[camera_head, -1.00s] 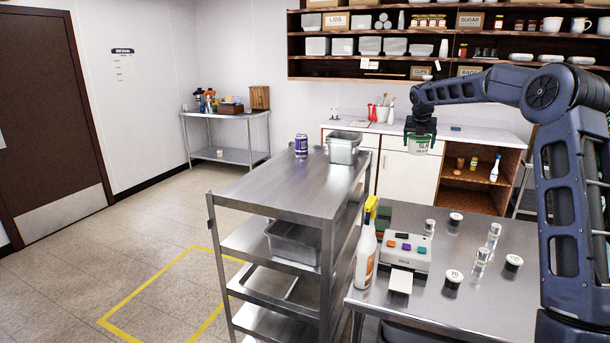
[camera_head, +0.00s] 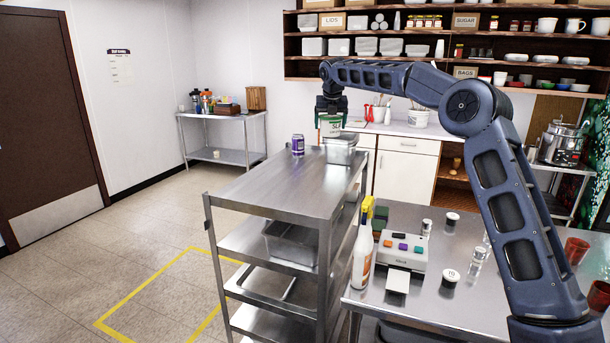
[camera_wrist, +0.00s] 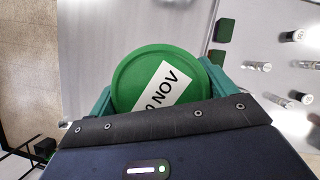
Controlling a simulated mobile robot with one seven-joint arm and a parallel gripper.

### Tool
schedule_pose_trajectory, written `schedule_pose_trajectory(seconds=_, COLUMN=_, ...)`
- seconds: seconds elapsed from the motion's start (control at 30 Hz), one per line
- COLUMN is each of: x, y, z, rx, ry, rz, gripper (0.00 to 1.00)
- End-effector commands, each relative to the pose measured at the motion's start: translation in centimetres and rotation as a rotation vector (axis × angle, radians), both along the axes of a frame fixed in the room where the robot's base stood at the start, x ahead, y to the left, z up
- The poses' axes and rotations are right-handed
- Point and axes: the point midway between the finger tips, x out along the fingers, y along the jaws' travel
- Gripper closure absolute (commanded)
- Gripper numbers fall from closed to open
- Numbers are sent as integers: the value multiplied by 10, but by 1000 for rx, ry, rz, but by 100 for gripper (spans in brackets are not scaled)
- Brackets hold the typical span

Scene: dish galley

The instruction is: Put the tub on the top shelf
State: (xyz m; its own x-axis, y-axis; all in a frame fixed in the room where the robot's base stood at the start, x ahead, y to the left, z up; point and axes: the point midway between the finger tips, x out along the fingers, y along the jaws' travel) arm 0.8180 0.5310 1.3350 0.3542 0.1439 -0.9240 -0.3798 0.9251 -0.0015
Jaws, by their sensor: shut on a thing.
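My gripper (camera_head: 331,104) is shut on a white tub (camera_head: 330,126) with a green lid, and holds it upright. In the wrist view the round green lid (camera_wrist: 150,82) carries a white label ending in "NOV", and teal fingers close on both sides of it. In the head view the tub shows just above and behind the metal pan, near the far end of the steel cart. I cannot tell whether it is over the cart. The cart's top shelf (camera_head: 265,190) is flat and mostly bare. The wall shelving's upper board (camera_head: 430,33) is at the upper right.
A metal pan (camera_head: 340,150) and a purple can (camera_head: 298,144) stand at the far end of the cart top. Another pan (camera_head: 290,244) sits on a lower cart shelf. A spray bottle (camera_head: 362,250) stands on the steel table (camera_head: 440,318) at right. The cart top's near part is clear.

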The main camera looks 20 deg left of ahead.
Motion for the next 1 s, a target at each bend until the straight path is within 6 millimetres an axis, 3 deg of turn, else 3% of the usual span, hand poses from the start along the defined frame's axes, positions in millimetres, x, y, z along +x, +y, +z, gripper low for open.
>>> schedule_pose_trajectory(seconds=0.17, x=-2, y=2, z=-23, rx=-2, ry=1, rz=4, gripper=49)
schedule_pose_trajectory(seconds=0.7, x=-2, y=2, z=-136, rx=-1, ry=1, rz=3, gripper=49)
schedule_pose_trajectory(seconds=1.0, x=-2, y=2, z=-158, rx=1, ry=-1, rz=3, gripper=49)
